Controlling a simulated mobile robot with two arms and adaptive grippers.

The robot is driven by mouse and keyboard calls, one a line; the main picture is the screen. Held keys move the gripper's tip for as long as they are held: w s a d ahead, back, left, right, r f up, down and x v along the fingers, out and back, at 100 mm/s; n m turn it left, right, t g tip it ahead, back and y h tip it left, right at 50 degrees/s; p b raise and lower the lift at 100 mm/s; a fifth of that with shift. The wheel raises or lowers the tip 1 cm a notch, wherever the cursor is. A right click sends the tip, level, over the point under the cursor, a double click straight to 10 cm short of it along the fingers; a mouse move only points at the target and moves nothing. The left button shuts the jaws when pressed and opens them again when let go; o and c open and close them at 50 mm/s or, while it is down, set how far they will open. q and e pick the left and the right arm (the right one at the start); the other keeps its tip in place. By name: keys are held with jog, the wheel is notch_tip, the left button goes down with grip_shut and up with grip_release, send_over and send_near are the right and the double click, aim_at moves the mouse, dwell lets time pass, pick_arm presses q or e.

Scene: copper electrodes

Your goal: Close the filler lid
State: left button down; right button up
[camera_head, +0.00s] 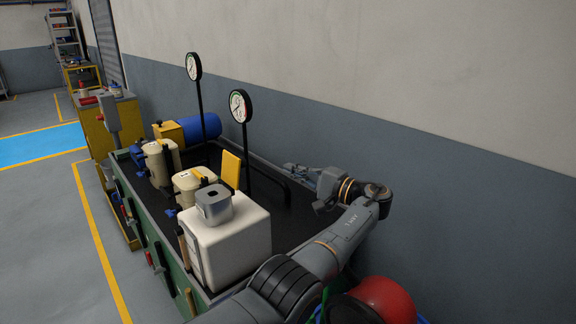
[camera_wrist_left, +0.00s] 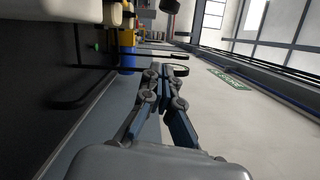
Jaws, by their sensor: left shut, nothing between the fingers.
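A yellow flat plate (camera_head: 231,168), which looks like the filler lid, stands upright and slightly tilted behind the cream containers in the head view. A large white tank (camera_head: 228,245) with a grey square cap (camera_head: 213,204) stands in front of it. My left gripper (camera_head: 289,167) is to the right of the plate, near the wall side of the dark tray, and apart from the plate. In the left wrist view its fingers (camera_wrist_left: 166,70) are together with nothing between them. My right gripper is not in view.
Two gauges on black posts (camera_head: 240,106) (camera_head: 194,67) rise behind the containers. A black rail (camera_head: 268,169) runs along the wall side of the green-sided tray (camera_head: 143,223). A blue cylinder (camera_head: 200,128) lies farther back. A red ball-like object (camera_head: 384,298) is at lower right.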

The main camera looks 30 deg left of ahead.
aim_at(236, 169)
pick_arm(q)
jog(key=s+a+r+p, duration=0.1)
jog(key=s+a+p, duration=0.1)
jog(key=a+p, duration=0.4)
jog(key=a, duration=0.3)
jog(key=shift+s+a+r, duration=0.15)
jog(key=shift+s+a, duration=0.15)
jog(key=shift+s, duration=0.05)
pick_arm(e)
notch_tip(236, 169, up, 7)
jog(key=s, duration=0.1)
pick_arm(q)
jog(key=shift+a, duration=0.15)
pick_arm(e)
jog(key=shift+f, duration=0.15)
